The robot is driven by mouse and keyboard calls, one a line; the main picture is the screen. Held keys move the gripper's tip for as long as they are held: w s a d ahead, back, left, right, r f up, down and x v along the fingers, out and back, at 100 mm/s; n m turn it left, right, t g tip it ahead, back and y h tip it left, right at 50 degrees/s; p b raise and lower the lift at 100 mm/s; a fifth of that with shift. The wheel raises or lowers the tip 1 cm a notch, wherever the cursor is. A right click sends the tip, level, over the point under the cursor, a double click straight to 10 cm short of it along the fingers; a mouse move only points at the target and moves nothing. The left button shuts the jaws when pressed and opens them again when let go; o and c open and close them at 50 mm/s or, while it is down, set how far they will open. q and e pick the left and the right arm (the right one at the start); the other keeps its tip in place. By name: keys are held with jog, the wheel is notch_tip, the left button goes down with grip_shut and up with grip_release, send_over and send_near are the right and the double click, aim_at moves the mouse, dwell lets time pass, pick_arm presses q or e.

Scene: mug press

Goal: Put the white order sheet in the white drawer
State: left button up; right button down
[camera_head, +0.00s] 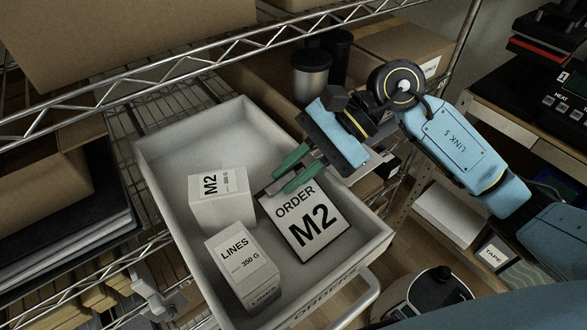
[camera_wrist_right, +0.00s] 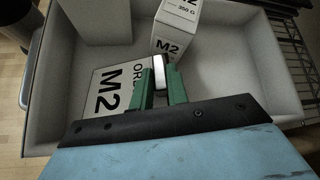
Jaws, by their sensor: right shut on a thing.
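The white order sheet (camera_head: 324,241), marked "ORDER M2", is inside the outline of the open white drawer (camera_head: 169,170), at its right side. My right gripper (camera_head: 277,186) is at the sheet's upper left edge, its green fingers shut on it. In the right wrist view the fingers (camera_wrist_right: 160,78) close on a pale upright piece beside the sheet (camera_wrist_right: 103,88), seemingly its grip. I cannot tell whether the sheet touches the drawer floor. The drawer also shows in the wrist view (camera_wrist_right: 215,50). My left gripper is not in view.
In the drawer, a white M2 box (camera_head: 222,207) stands left of the sheet and a LINES box (camera_head: 243,270) stands nearer the front. Wire shelf rails (camera_head: 190,70) run above the drawer. Bare drawer floor lies at the back left. A dark canister (camera_head: 310,75) stands behind.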

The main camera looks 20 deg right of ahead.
jog(key=c, duration=1.4)
grip_release()
jog(key=shift+o, duration=0.2)
jog(key=shift+r, duration=0.1)
jog(key=b+v, duration=0.1)
jog(key=v, duration=1.1)
jog(key=shift+b, duration=0.35)
